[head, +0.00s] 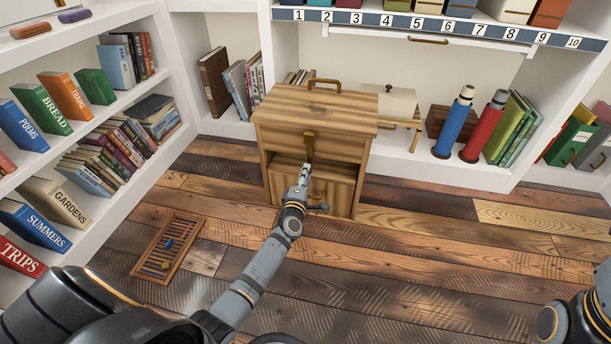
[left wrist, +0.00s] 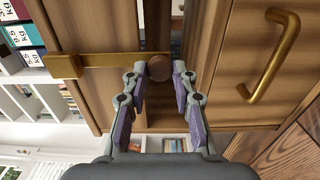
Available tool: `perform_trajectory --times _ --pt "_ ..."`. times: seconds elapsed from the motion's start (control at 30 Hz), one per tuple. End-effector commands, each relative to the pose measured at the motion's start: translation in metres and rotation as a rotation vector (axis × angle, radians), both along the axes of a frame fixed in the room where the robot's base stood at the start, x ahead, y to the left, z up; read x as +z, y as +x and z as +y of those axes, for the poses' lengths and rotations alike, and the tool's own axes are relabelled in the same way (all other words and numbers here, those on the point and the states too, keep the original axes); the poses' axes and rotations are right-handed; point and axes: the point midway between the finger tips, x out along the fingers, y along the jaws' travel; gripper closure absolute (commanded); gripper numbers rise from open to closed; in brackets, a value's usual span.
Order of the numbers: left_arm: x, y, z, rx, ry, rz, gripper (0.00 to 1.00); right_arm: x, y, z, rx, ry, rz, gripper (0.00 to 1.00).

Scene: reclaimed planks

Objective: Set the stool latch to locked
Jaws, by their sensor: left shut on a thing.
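The stool (head: 315,125) is a box-shaped wooden piece standing on the plank floor, with a brass handle on top. Its brass latch (head: 309,142) is on the front and hangs down from its upper end. In the left wrist view the latch bar (left wrist: 110,60) runs from a brass block to a round brown knob (left wrist: 159,67), which lies over a dark gap between wooden panels. My left gripper (head: 305,168) is at the stool's front; in the left wrist view its fingers (left wrist: 159,78) are shut on the knob. My right gripper is out of view; only part of that arm shows.
A brass handle (left wrist: 270,55) is on the panel beside the latch. A wooden abacus-like frame (head: 168,247) lies on the floor at left. Bookshelves stand at left and behind. Blue (head: 454,122) and red (head: 484,127) cylinders stand right of the stool. The floor in front is mostly clear.

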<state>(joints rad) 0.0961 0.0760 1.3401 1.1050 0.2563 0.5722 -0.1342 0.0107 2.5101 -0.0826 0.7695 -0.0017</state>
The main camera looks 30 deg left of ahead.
Motion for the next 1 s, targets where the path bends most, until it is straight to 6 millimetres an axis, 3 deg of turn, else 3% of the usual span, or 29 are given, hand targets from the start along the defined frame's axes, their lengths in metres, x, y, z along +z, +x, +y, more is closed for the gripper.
perform_trajectory --times 0.03,0.2,0.53,1.0 --pt "-0.001 0.000 -0.001 -0.002 -0.003 0.001 0.70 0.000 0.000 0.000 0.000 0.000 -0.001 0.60" --pt "0.000 0.000 -0.001 -0.001 -0.002 0.001 0.51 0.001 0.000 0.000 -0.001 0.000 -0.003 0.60" --pt "-0.001 -0.006 -0.002 -0.001 -0.001 0.003 0.51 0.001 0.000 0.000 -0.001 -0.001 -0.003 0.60" --pt "-0.001 -0.102 -0.025 0.000 -0.002 0.003 0.51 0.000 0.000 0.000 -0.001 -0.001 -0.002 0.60"
